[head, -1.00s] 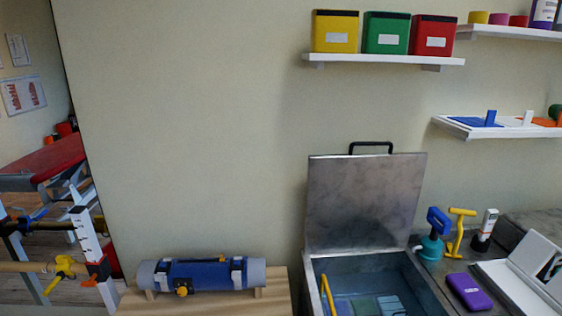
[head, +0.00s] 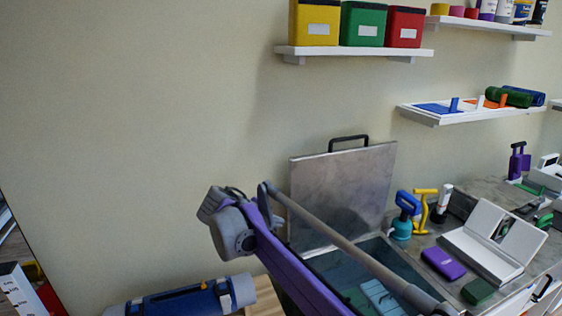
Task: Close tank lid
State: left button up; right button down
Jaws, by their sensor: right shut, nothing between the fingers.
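The metal tank lid (head: 342,185) stands raised, close to the wall, with a black handle (head: 349,140) on its top edge. The open tank (head: 408,272) is below it at the bottom of the view, with a pale blue-green pack (head: 380,297) inside. My right arm, purple and grey, crosses in front of the tank and the lid's lower left. My right gripper (head: 212,204) appears as the grey end left of the lid, shut and empty, apart from the handle. The arm hides the tank's left part. My left gripper is not in view.
A blue and grey roll (head: 185,300) lies on a wooden top at lower left. A teal and blue pump (head: 404,216), a yellow handle tool (head: 421,212) and a purple box (head: 443,263) stand right of the tank. A shelf with bins (head: 355,53) hangs above.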

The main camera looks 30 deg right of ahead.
jog(key=w+d+r+h, duration=0.1)
jog(key=w+r+h, duration=0.35)
jog(key=w, duration=0.45)
jog(key=h+p, duration=0.1)
jog(key=h, duration=0.3)
send_near(278, 157)
jog(key=shift+y, duration=0.25)
jog(key=d, duration=0.3)
jog(key=d+r, duration=0.1)
jog(key=d, duration=0.1)
jog(key=d+p, duration=0.1)
jog(key=d, duration=0.2)
jog(key=shift+s+d+r, duration=0.15)
jog(key=shift+d+r, duration=0.2)
jog(key=shift+s+a+f+b, duration=0.1)
jog(key=shift+s+f+b, duration=0.6)
jog(key=shift+b, duration=0.1)
pick_arm(q)
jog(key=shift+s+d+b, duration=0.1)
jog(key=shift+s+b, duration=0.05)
jog(key=shift+b, duration=0.2)
pick_arm(e)
jog(key=shift+s+a+r, duration=0.1)
jog(key=shift+s+r, duration=0.2)
jog(key=shift+s, duration=0.3)
jog(key=shift+s+a+r, duration=0.1)
jog(key=shift+s+r, duration=0.15)
jog(key=shift+s, duration=0.35)
